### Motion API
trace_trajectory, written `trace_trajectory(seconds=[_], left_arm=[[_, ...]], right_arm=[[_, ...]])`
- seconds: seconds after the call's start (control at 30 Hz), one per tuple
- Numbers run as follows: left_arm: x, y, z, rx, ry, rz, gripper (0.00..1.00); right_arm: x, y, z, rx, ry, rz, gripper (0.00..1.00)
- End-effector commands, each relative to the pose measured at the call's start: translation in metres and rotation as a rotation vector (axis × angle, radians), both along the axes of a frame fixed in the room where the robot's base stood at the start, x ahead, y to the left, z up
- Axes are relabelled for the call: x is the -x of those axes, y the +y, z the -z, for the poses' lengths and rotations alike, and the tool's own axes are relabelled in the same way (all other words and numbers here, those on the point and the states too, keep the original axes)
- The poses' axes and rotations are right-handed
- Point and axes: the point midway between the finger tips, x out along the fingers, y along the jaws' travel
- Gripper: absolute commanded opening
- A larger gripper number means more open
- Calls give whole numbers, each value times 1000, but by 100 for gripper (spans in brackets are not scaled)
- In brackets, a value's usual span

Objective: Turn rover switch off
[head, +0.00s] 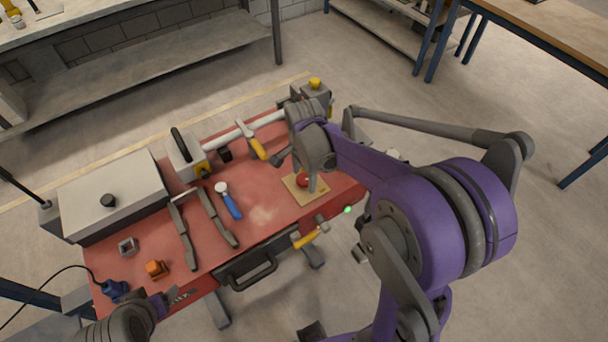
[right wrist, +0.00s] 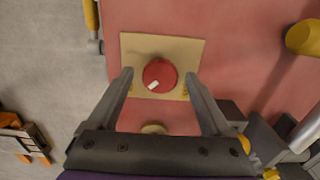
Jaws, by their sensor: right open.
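The rover switch appears as a round red knob (right wrist: 160,76) with a short white mark near its lower-left edge in the right wrist view. It sits on a square tan plate (right wrist: 191,50) on the red bench top. In the head view, the knob (head: 303,179) and plate (head: 293,188) are partly hidden by my right gripper (head: 312,186). My right gripper is open, its two fingers (right wrist: 158,84) on either side of the knob. Contact is not clear. Part of my left arm shows at the lower left of the head view; its jaw state is unclear.
The red bench (head: 262,214) also carries a grey box (head: 115,195), a blue-handled tool (head: 229,201), long grey bars (head: 216,217) and an orange block (head: 156,269). A yellow-handled tool (head: 257,147) lies behind the plate. A drawer handle (head: 252,273) projects at the front.

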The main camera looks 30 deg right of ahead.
Motion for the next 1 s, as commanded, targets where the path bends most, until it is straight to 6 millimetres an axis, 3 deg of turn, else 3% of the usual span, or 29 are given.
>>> trace_trajectory(seconds=[0.17, 0.6, 1.0], left_arm=[[0, 0, 0, 0, 0, 0, 72], [0, 0, 0, 0, 0, 0, 72], [2, 0, 4, 0, 3, 0, 72]], right_arm=[[0, 0, 0, 0, 0, 0, 82], [0, 0, -1, 0, 0, 0, 3], [0, 0, 0, 0, 0, -68, 0]])
